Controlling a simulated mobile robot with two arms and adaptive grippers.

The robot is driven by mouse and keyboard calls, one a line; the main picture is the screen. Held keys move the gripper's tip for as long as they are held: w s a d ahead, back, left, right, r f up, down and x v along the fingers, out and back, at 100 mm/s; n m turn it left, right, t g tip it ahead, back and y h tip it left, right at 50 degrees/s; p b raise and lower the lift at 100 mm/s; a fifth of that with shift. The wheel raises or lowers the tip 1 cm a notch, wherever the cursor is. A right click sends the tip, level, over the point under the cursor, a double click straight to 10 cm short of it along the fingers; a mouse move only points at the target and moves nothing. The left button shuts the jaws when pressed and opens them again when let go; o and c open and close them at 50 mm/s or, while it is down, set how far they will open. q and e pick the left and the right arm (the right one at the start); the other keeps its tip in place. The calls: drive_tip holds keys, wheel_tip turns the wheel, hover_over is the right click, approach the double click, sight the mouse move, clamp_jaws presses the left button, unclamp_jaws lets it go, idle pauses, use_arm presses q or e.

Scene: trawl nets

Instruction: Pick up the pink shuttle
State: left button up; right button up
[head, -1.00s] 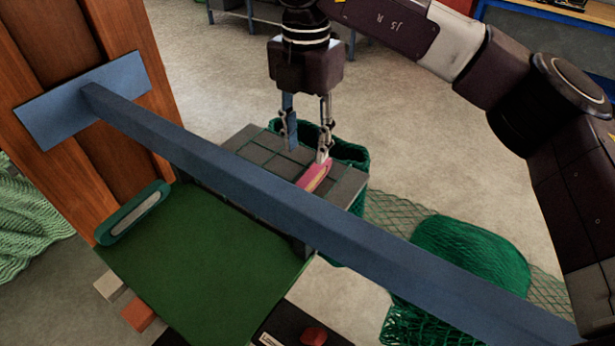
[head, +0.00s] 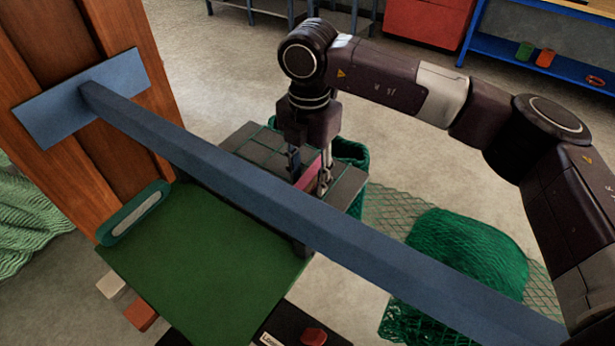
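The pink shuttle (head: 308,181) lies at the grey block-like tray (head: 240,138) behind the blue bar, partly hidden by my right gripper. My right gripper (head: 308,185) points down over it, one finger on each side of the pink shuttle. The fingers are apart, and I cannot tell whether they touch it. A green shuttle (head: 137,212) with a pale middle lies at the left edge of the green board. My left gripper is not in view.
A long blue bar (head: 250,190) crosses in front of the tray from the wooden post (head: 75,120). A green board (head: 200,265) lies before it. Green netting (head: 465,250) is heaped at the right. A blue shelf (head: 540,80) stands at the back right.

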sight(308, 175)
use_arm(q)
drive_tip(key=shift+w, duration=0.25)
use_arm(e)
drive_tip(key=shift+s, duration=0.1)
drive_tip(key=shift+c, duration=0.2)
clamp_jaws()
drive_tip(key=shift+r, duration=0.1)
